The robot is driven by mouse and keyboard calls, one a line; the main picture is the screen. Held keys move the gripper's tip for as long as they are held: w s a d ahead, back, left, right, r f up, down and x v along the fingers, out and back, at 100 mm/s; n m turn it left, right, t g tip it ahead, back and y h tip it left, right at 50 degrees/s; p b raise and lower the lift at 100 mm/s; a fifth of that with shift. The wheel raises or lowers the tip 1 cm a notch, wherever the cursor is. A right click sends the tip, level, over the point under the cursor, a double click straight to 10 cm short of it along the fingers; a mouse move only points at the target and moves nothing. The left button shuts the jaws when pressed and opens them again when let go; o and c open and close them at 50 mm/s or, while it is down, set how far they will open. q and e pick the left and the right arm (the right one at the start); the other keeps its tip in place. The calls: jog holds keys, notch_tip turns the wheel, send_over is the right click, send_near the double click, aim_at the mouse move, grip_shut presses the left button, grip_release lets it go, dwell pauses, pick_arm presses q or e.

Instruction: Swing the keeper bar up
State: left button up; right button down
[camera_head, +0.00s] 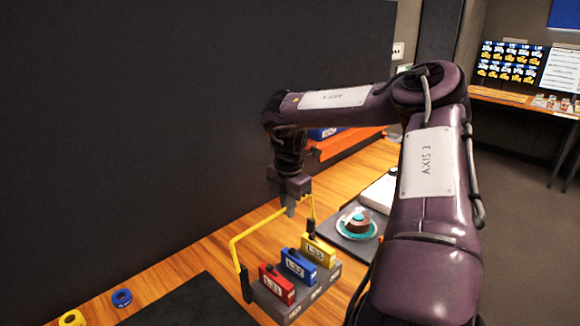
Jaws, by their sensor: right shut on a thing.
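The keeper bar (258,226) is a yellow bent rod with two legs and a crosspiece. Its legs meet dark posts (246,284) at the ends of a grey block holder (325,277). The crosspiece stands above and behind the holder's red (277,283), blue (299,266) and yellow (318,250) labelled blocks. My right gripper (290,208) points down at the crosspiece, toward its far end, and is shut on it. The fingers hide the part of the bar they hold. My left gripper is not in view.
A dark tray (336,239) with a trackball unit (357,224) lies right of the holder. An orange rack (345,144) stands behind my right forearm. A blue ring (121,298) and a yellow ring (72,318) lie at the left. A dark wall (150,120) backs the wooden table.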

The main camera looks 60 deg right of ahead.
jog(key=shift+w+d+r+t, duration=0.2)
jog(key=shift+w+r+t, duration=0.15)
jog(key=shift+w, duration=0.4)
jog(key=c, duration=1.8)
grip_release()
jog(key=shift+w, duration=0.2)
jog(key=shift+o, duration=1.1)
jog(key=shift+w+d+f, duration=0.15)
jog(key=shift+w+f, duration=0.1)
jog(key=shift+w, duration=0.15)
jog(key=shift+o, duration=0.6)
jog(key=shift+w+f, duration=0.1)
jog(key=shift+w, duration=0.05)
jog(key=shift+s, duration=0.2)
jog(key=shift+c, duration=0.3)
